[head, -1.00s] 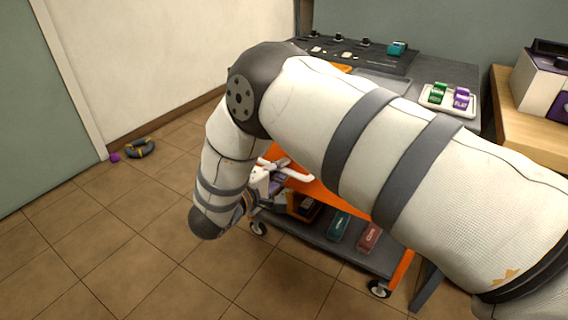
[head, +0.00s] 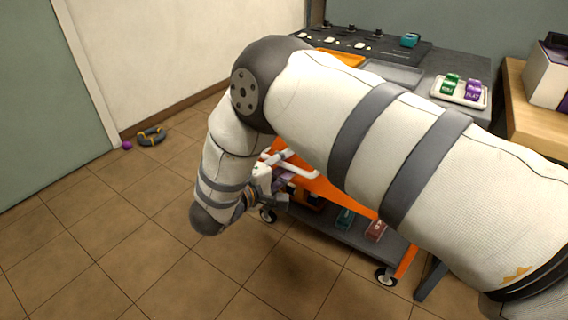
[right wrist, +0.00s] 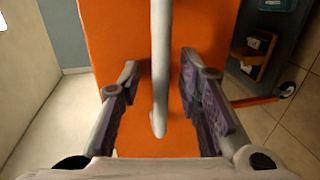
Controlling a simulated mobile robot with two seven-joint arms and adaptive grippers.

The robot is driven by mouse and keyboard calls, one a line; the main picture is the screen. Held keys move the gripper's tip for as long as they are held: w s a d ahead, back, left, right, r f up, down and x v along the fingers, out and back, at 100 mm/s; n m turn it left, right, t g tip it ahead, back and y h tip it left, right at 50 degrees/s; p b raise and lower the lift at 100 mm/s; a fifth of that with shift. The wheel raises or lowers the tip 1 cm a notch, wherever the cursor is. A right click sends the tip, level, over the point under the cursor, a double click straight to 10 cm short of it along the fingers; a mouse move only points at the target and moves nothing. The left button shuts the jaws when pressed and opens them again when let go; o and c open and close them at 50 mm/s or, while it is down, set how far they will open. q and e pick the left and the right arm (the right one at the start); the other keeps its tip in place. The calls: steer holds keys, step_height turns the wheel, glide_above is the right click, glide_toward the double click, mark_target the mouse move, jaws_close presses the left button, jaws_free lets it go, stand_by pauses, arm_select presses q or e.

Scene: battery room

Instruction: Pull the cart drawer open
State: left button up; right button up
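The cart's orange drawer front (right wrist: 205,25) fills the middle of the right wrist view. Its white bar handle (right wrist: 159,70) runs up the picture there and also shows in the head view (head: 301,170). My right gripper (right wrist: 160,85) is open, with one purple-padded finger on each side of the handle. A gap shows between the bar and each finger. In the head view this gripper (head: 276,178) is partly hidden by my right arm, which also covers much of the orange cart (head: 335,197). My left gripper is not in view.
The cart's lower shelf (head: 335,237) holds a teal box (head: 345,218) and a red box (head: 376,230). A grey worktop with a white tray (head: 436,91) stands behind. A dark ring (head: 151,137) and a purple ball (head: 127,145) lie on the floor. The left floor is otherwise clear.

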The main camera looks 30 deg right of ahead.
steer(key=v, duration=1.2)
steer(key=shift+f, duration=0.1)
